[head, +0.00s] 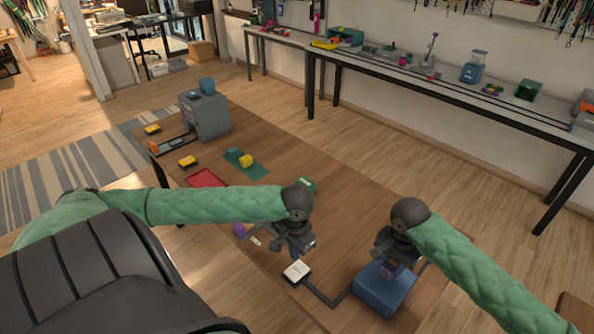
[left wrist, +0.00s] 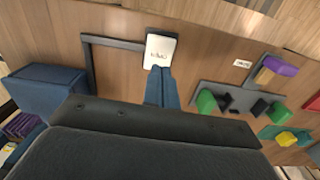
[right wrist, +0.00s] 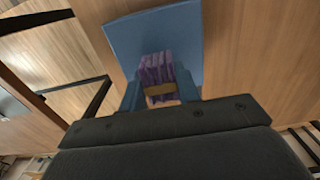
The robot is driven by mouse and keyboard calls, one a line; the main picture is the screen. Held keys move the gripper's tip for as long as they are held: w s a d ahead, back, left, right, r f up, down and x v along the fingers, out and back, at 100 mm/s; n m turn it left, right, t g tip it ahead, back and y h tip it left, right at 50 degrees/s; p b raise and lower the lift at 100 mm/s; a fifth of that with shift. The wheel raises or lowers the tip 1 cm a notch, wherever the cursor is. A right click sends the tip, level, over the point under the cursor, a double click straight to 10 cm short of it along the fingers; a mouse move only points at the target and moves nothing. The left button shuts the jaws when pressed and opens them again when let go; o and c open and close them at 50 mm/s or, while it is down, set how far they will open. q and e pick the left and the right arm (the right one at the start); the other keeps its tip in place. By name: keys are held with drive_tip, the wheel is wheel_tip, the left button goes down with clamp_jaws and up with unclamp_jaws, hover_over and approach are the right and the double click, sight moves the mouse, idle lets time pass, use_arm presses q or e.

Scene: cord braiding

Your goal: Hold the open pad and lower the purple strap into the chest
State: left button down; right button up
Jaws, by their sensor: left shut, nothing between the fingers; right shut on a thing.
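The pad is a small white plate with dark lettering on a dark base (head: 297,271), on the table in the head view; it also shows in the left wrist view (left wrist: 160,49). My left gripper (left wrist: 160,72) is shut and empty, its fingertips at the pad's near edge; I cannot tell if they press it. The chest is a blue box (head: 380,298) at the table's front right. My right gripper (right wrist: 160,95) is shut on the folded purple strap (right wrist: 156,68) with its tan band, at the chest. I cannot tell how deep the strap sits; my gripper hides part of it.
A dark bar (head: 318,297) runs on the table from the pad towards the chest. In the left wrist view, a grey holder (left wrist: 228,95) with green and black pieces and a purple-and-tan block (left wrist: 280,66) lie to the right. A red tray (head: 206,178) lies farther back.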

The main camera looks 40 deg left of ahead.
sight(297, 270)
use_arm(q)
drive_tip(key=shift+w+f, duration=0.2)
drive_tip(key=shift+f, duration=1.4)
drive_tip(key=shift+w+f, duration=0.15)
drive_tip(key=shift+f, duration=1.45)
drive_tip(key=shift+f, duration=1.1)
use_arm(e)
drive_tip(key=shift+f, duration=3.4)
drive_tip(key=o, duration=1.1)
drive_tip(key=shift+r, duration=0.1)
